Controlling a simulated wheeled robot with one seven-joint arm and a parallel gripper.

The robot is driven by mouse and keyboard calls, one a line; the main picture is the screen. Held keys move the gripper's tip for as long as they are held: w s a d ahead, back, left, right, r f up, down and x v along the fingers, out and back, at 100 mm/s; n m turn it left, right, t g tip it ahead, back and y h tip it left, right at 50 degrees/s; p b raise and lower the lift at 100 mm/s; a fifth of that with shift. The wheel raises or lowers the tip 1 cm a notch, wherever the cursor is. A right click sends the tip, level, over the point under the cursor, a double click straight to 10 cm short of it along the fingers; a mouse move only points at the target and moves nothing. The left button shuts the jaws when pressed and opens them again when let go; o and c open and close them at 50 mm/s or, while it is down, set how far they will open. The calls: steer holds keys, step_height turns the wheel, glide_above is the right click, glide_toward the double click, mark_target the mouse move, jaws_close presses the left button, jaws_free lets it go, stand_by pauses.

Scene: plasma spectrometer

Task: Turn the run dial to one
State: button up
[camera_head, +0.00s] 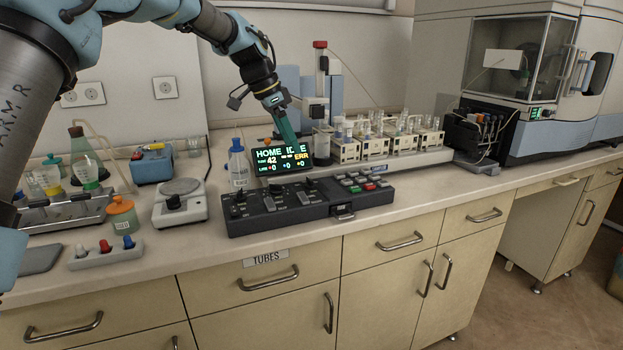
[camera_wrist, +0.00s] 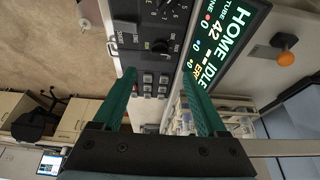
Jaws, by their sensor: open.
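The black control panel (camera_head: 345,203) lies on the bench front, with several black knobs along its top and a keypad at its right. In the wrist view, one black dial (camera_wrist: 161,46) with small white labels sits beyond the fingertips, between them across the picture. The labels are too small to read surely, so I cannot tell which knob is the run dial or where it points. My gripper (camera_wrist: 158,86) is open and empty, its green fingers apart. In the head view my gripper (camera_head: 287,132) hangs over the display, apart from the knobs.
The display (camera_head: 282,158) behind the panel reads HOME IDLE, 42 and ERR. Tube racks (camera_head: 375,145) stand behind right, and a blue-capped bottle (camera_head: 238,163) stands close at the left. A balance (camera_head: 180,203) and an orange-lidded jar (camera_head: 122,216) are farther left.

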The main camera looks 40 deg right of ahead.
mark_target(309, 179)
steer(key=p+x, duration=0.2)
steer(key=x, duration=0.8)
steer(key=shift+s+d+f, duration=0.1)
steer(key=shift+d+f, duration=0.05)
steer(key=shift+f, duration=0.1)
jaws_close()
